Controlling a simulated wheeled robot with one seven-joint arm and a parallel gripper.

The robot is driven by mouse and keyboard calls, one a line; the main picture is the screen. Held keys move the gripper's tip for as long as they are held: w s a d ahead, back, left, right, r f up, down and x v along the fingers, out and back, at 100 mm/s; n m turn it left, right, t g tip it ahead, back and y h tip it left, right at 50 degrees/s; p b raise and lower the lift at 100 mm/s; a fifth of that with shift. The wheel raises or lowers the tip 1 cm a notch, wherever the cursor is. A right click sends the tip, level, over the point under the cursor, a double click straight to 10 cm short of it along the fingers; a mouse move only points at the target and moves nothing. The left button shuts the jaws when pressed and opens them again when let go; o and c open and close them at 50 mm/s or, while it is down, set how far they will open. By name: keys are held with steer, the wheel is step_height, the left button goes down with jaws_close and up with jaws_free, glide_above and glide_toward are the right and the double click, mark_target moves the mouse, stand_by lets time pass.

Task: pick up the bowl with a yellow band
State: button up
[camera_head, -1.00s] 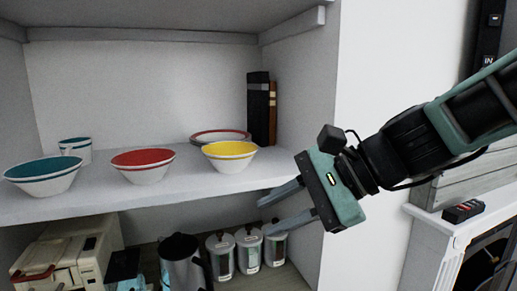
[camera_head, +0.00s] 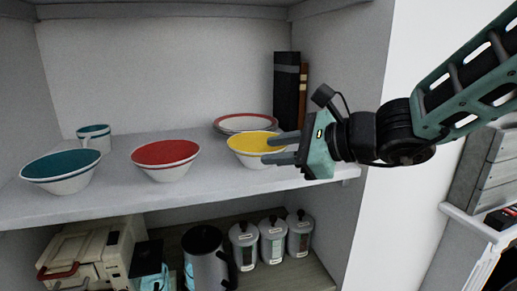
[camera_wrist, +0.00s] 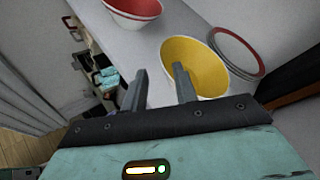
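The bowl with a yellow band (camera_head: 245,144) stands upright on the white shelf, yellow inside and white outside. It also shows in the wrist view (camera_wrist: 207,66). My gripper (camera_head: 267,149) is open at the bowl's right side, its fingers pointing left. In the wrist view my gripper (camera_wrist: 159,70) has one finger over the bowl's inside and the other outside the rim, so the rim edge lies between them. I cannot tell whether either finger touches the bowl.
A red bowl (camera_head: 165,160), a teal bowl (camera_head: 62,172) and a teal-banded mug (camera_head: 94,138) stand left on the shelf (camera_head: 130,202). Red-rimmed plates (camera_head: 243,122) and books (camera_head: 286,92) are behind. Canisters (camera_head: 272,241) and a coffee machine (camera_head: 85,255) stand below.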

mark_target(250, 152)
steer(key=shift+p+x, duration=1.55)
steer(key=shift+x, duration=1.15)
steer(key=shift+w+a+f, duration=0.1)
steer(key=shift+w+a, duration=0.2)
steer(key=shift+w, duration=0.1)
jaws_close()
